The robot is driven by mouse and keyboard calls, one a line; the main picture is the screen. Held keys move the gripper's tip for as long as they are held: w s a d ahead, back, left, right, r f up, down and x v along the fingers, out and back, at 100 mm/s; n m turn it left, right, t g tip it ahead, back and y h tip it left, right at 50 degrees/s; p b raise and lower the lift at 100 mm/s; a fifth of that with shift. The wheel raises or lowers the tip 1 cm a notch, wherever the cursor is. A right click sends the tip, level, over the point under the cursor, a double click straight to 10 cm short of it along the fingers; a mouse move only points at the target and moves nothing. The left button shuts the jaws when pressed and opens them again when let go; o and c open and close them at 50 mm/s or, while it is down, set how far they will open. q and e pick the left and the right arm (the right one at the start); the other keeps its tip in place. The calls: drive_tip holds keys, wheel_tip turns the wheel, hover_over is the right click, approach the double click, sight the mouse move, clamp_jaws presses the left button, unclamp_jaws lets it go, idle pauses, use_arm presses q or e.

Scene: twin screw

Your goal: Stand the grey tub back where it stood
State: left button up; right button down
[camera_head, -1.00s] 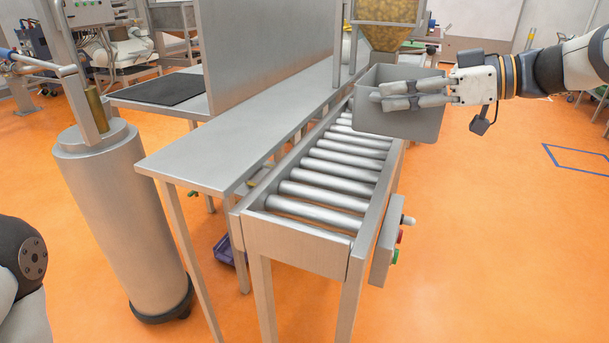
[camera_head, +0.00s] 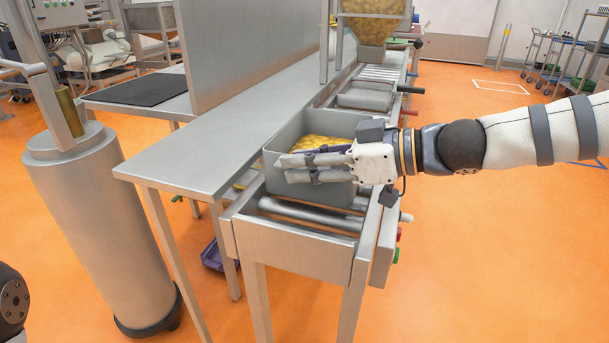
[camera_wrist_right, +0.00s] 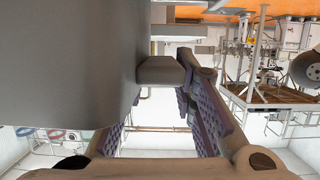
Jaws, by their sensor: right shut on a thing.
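The grey tub (camera_head: 283,165) is at the near end of the roller conveyor (camera_head: 310,213), upright, with yellow pieces (camera_head: 322,143) inside. It is at or just above the rollers; I cannot tell whether it touches them. My right gripper (camera_head: 290,168) reaches across its near side from the right. In the right wrist view, the tub's grey wall (camera_wrist_right: 65,65) fills the left, and the fingers are shut on a grey lug (camera_wrist_right: 160,71) that sticks out from it. My left gripper is out of view; only part of my left arm shows at the lower left.
A steel bench (camera_head: 225,150) runs along the conveyor's left side. A hopper (camera_head: 375,20) with yellow pieces stands at the far end. A control box with buttons (camera_head: 385,243) is on the conveyor's near right. A large steel cylinder (camera_head: 95,220) stands at left.

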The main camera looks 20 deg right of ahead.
wheel_tip(320, 180, down, 3)
drive_tip(key=shift+w+d+r, duration=0.1)
drive_tip(key=shift+r, duration=0.25)
drive_tip(key=c, duration=1.3)
unclamp_jaws()
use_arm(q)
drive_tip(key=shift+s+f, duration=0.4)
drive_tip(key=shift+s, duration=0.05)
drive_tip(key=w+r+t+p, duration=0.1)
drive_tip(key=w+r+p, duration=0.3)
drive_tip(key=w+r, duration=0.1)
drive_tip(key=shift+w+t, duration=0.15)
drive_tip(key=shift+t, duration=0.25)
use_arm(e)
drive_tip(key=v, duration=1.2)
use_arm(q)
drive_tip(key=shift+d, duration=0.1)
